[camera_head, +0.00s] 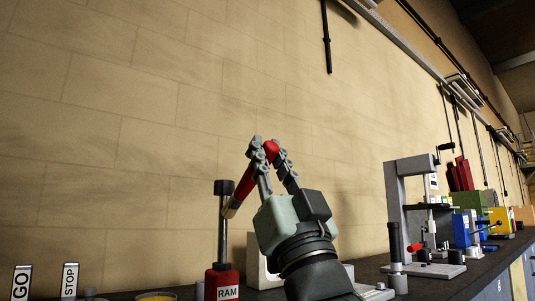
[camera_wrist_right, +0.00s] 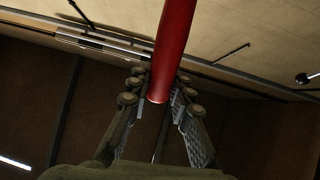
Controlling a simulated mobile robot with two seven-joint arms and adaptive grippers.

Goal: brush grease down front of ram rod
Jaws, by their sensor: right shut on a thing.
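The ram (camera_head: 222,284) stands upright on the bench, with a red body labelled RAM. Its slim grey rod (camera_head: 223,238) rises to a dark cap (camera_head: 224,187). My right gripper (camera_head: 265,150) is shut on the red handle of a brush (camera_head: 256,167). The brush slants down to the left, its pale lower end at the right edge of the rod, just under the cap; I cannot tell whether it touches. The red handle also shows between the fingers in the right wrist view (camera_wrist_right: 172,55). My left gripper is not in view.
A dish of yellow grease (camera_head: 156,296) is cut by the lower edge, left of the ram. GO (camera_head: 21,283) and STOP (camera_head: 69,281) signs stand farther left. A grey press (camera_head: 394,205) and a blue vise (camera_head: 463,232) stand on the bench at right. A plain wall lies behind.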

